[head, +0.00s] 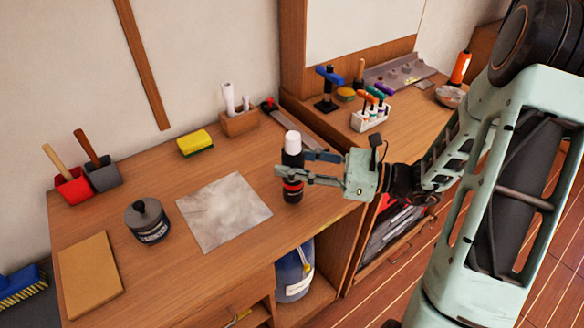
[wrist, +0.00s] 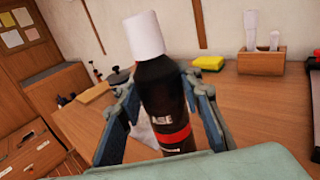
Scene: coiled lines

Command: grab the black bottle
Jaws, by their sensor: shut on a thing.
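The black bottle (head: 292,160) has a white cap and a red band near its base. It stands upright in the head view, at the right part of the wooden desk. My gripper (head: 279,174) reaches in from the right and is shut on the bottle, with a finger on either side of it. In the wrist view the bottle (wrist: 165,100) fills the middle between the blue-grey fingers of my gripper (wrist: 165,95) and looks slightly tilted. I cannot tell whether its base touches the desk.
A grey cloth (head: 222,211) lies left of the bottle, with a dark lidded jar (head: 148,224) farther left. A yellow sponge (head: 195,144) and a wooden holder (head: 239,124) with white rolls stand behind. A blue container (head: 294,273) sits on the shelf below.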

